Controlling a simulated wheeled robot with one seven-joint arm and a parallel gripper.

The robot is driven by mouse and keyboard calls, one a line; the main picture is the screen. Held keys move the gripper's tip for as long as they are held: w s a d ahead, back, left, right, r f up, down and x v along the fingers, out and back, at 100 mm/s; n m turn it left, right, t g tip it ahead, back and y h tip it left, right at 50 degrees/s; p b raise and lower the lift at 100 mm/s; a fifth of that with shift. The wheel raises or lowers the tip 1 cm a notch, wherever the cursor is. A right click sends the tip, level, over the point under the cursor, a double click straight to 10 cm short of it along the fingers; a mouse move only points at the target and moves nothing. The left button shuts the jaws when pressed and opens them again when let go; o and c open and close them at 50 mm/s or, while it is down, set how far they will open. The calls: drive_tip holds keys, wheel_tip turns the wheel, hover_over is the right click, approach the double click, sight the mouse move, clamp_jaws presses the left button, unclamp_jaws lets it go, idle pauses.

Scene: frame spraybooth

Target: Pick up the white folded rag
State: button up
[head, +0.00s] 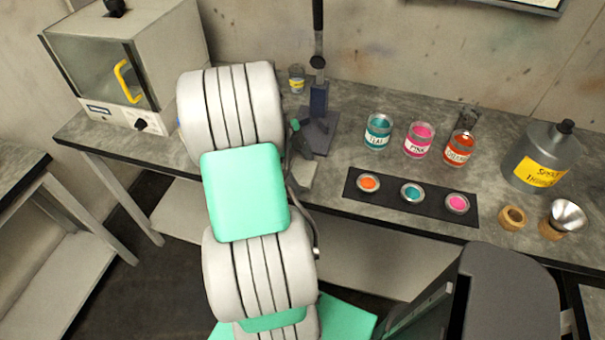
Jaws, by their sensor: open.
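A pale, flat piece that looks like the white folded rag (302,177) lies on the grey workbench (340,180), near its front edge. My white and mint arm hides its left side.
A dark upright press (318,100) stands behind. To the right are teal (377,131), pink (419,140) and orange (459,149) jars, a black strip (387,199) with three small tins, and a metal can (541,157). A glass-doored oven (125,65) stands left.

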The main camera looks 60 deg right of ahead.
drive_tip(key=shift+c, duration=0.4)
drive_tip(key=c, duration=1.2)
drive_tip(key=shift+r, duration=0.55)
drive_tip(key=a+r, duration=0.4)
drive_tip(key=w+a+r, duration=0.1)
drive_tip(key=a+r, duration=0.3)
drive_tip(key=a, duration=0.1)
drive_tip(key=w+a+r+b, duration=0.1)
drive_tip(key=a+r, duration=0.3)
drive_tip(key=a, duration=0.1)
